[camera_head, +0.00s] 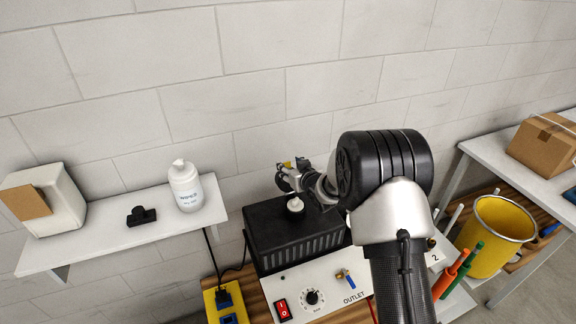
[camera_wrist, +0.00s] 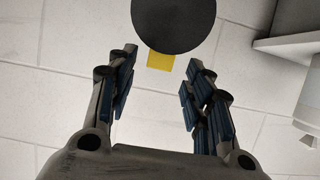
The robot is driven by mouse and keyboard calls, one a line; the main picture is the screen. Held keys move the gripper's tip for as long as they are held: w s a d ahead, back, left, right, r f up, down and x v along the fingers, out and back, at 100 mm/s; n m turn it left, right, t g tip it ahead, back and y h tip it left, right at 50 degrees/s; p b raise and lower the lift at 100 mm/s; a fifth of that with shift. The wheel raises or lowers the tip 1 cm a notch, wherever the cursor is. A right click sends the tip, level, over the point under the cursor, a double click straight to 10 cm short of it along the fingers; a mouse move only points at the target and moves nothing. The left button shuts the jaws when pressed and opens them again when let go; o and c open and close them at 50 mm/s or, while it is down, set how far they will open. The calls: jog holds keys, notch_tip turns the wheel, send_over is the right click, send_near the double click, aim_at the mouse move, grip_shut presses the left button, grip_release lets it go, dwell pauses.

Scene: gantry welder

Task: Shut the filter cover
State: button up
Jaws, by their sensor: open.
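My gripper (camera_wrist: 162,58) is open, its two fingers spread with the wall behind them. In the wrist view a dark round disc (camera_wrist: 173,20), perhaps the filter cover, lies just beyond the fingertips. A small yellow tab (camera_wrist: 160,61) shows at its lower edge, in line with the gap between the fingers. In the head view my gripper (camera_head: 291,179) is above the back of a black ribbed box (camera_head: 300,250), beside a small white round part (camera_head: 295,205) on its top. Whether the fingers touch the disc, I cannot tell. My arm hides part of the box.
The panel (camera_head: 350,297) in front carries a red switch (camera_head: 282,309), a dial (camera_head: 312,298) and a blue-handled valve (camera_head: 346,280). A shelf (camera_head: 100,240) at left holds a white bottle (camera_head: 186,190). A yellow bucket (camera_head: 490,240) stands at right. The wall is close behind.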

aim_at(287, 164)
jog(key=shift+x, duration=1.55)
jog(key=shift+s, duration=0.1)
jog(key=shift+c, duration=0.6)
grip_shut()
